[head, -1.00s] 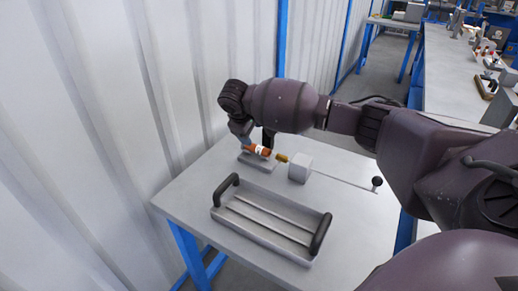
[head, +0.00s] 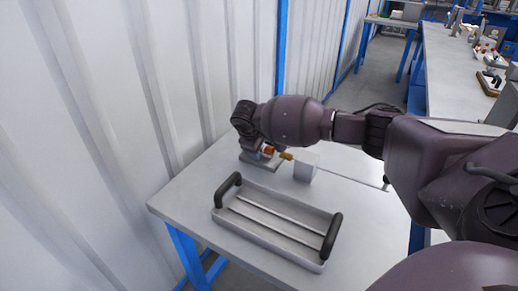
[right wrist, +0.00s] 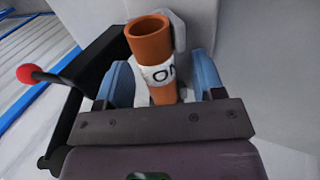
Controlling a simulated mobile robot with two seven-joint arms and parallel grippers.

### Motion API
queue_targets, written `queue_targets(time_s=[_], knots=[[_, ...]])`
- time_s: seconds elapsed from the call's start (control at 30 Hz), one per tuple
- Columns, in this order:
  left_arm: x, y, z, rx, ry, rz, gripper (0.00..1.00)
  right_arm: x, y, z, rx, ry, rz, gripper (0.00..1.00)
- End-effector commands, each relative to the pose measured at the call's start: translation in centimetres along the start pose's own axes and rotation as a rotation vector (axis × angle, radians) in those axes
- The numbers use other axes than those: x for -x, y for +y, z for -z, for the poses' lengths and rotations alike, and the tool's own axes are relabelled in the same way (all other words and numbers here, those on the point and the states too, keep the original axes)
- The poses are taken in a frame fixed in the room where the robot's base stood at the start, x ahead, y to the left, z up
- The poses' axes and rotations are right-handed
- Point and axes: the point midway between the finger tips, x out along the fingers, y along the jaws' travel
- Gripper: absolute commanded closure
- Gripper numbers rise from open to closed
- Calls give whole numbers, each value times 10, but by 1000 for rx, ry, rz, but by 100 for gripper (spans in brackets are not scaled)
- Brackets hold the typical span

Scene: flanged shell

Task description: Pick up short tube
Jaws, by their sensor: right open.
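The short tube is orange-brown with a white band lettered "ON". In the right wrist view the tube (right wrist: 150,42) shows its hollow end and stands between two blue finger pads. My right gripper (right wrist: 162,80) is open, with a finger on each side of the tube; I see gaps beside it. In the head view the tube (head: 268,150) is mostly hidden by my right gripper (head: 262,154), just above the grey holder (head: 270,167) at the table's back. My left gripper is not in view.
A yellow piece (head: 286,156) and a pale block (head: 305,167) stand just right of the tube. A grey tray with black handles (head: 332,238) lies in front. A red-knobbed lever (right wrist: 28,73) shows in the wrist view. The corrugated wall (head: 120,110) is close behind.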

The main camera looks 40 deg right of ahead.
Motion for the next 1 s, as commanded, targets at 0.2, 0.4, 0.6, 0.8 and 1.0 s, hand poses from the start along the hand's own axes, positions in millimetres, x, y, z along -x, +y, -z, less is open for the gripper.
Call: queue_targets(time_s=[0.2,0.4,0.6,0.8,1.0], knots=[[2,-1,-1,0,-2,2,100,3,1,0,-1,3,-1,55],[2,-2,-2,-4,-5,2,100,2,1,0,-1,2,-1,85],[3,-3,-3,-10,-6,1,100,3,2,0,-1,3,-2,97],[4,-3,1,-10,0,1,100,9,0,1,-1,6,-2,97],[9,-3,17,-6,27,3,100,40,-11,2,-2,13,-1,97]])
